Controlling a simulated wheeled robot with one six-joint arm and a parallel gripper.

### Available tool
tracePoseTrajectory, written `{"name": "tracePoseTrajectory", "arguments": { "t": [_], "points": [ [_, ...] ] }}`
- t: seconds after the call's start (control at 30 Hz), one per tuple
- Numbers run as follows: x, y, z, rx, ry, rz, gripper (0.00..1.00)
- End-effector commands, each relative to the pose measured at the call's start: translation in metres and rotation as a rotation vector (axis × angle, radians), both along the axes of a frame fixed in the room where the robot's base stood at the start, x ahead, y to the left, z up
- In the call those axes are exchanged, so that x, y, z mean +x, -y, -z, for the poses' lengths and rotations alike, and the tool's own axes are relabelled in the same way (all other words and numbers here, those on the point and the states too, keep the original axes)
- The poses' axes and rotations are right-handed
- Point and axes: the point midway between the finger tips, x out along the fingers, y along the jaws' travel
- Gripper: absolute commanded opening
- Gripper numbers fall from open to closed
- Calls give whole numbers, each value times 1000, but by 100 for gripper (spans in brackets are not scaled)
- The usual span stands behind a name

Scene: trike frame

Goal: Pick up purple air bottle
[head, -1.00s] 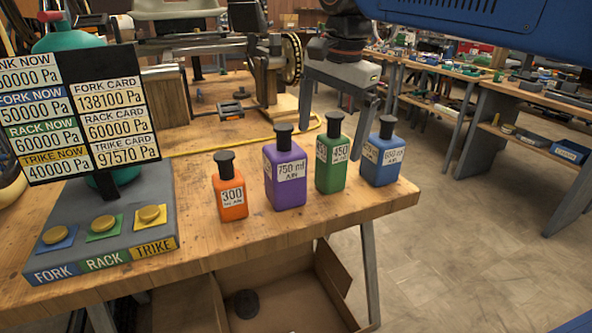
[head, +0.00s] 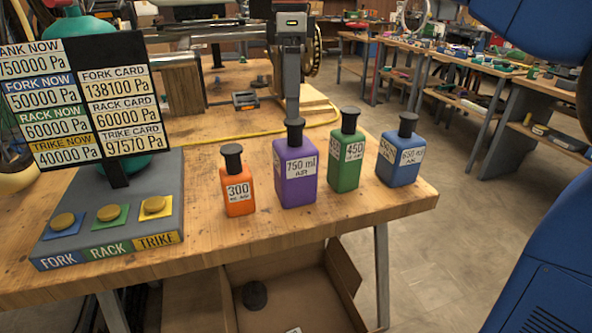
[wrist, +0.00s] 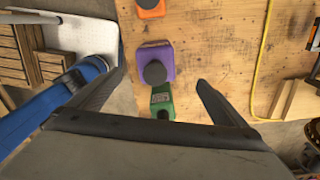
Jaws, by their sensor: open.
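The purple air bottle (head: 296,182), labelled 750 ml, stands upright on the wooden workbench with a dark cap. In the wrist view it (wrist: 150,50) shows from above, just ahead of the space between my fingers. My gripper (head: 292,112) is open and empty. In the head view its fingers line up one behind the other, with their lower ends close behind the purple bottle's cap; I cannot tell whether they touch. In the wrist view the gripper (wrist: 162,78) has one finger on each side, with the green bottle (wrist: 161,101) partly showing between them.
An orange bottle (head: 237,190) stands left of the purple one. A green bottle (head: 345,160) and a blue bottle (head: 400,160) stand close on its right. A pressure sign (head: 90,105) and button box (head: 110,220) are at the left. The workbench (head: 200,255) is clear in front.

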Motion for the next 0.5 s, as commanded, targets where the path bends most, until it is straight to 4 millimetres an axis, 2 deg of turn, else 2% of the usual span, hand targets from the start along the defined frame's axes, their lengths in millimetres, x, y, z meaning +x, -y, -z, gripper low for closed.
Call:
{"name": "tracePoseTrajectory", "arguments": {
  "t": [0.3, 0.5],
  "points": [
    [-1, 1, 56, 0, -1, -1, 97],
    [-1, 1, 77, 0, 0, -1, 97]
  ]
}}
